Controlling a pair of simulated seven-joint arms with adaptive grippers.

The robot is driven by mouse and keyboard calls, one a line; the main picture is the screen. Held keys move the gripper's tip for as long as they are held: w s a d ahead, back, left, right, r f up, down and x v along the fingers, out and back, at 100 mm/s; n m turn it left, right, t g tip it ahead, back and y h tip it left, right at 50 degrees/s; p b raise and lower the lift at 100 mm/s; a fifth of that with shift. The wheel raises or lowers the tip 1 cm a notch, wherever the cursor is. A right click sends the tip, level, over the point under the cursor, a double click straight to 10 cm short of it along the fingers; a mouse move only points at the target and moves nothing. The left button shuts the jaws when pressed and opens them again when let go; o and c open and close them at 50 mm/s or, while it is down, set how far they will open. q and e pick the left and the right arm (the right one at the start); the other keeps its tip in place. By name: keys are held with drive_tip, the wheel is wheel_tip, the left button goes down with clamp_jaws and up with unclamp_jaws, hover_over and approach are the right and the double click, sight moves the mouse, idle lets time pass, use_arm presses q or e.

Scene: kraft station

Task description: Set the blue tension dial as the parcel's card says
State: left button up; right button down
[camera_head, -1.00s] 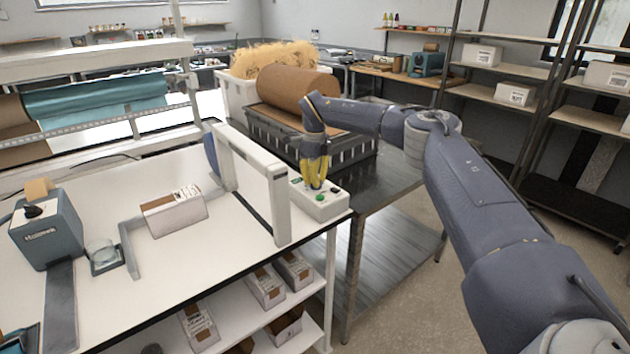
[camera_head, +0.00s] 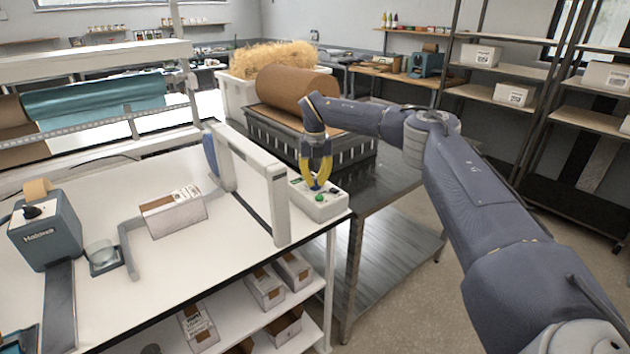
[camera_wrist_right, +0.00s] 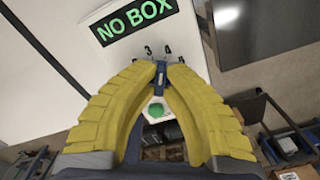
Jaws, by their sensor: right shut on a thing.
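The white control box (camera_head: 322,208) stands at the right end of the table, beside the white strapping arch (camera_head: 262,185). My right gripper (camera_head: 316,186) points down at it, its yellow fingers shut on the blue tension dial (camera_wrist_right: 160,74). In the wrist view the digits 3 and 4 show just beyond the dial; other marks are hidden by the fingers, and I cannot tell the exact setting. A green button (camera_wrist_right: 156,111) shows between the fingers. The display (camera_wrist_right: 134,17) reads NO BOX. The parcel (camera_head: 174,214) lies on the table with a printed card on top, too small to read. My left gripper is not in view.
A dark crate (camera_head: 290,145) with a brown paper roll (camera_head: 297,88) sits behind the control box.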

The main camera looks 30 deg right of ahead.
sight(315, 180)
drive_tip(key=shift+m, duration=0.9)
drive_tip(key=c, duration=1.5)
unclamp_jaws()
wheel_tip(315, 180, up, 12)
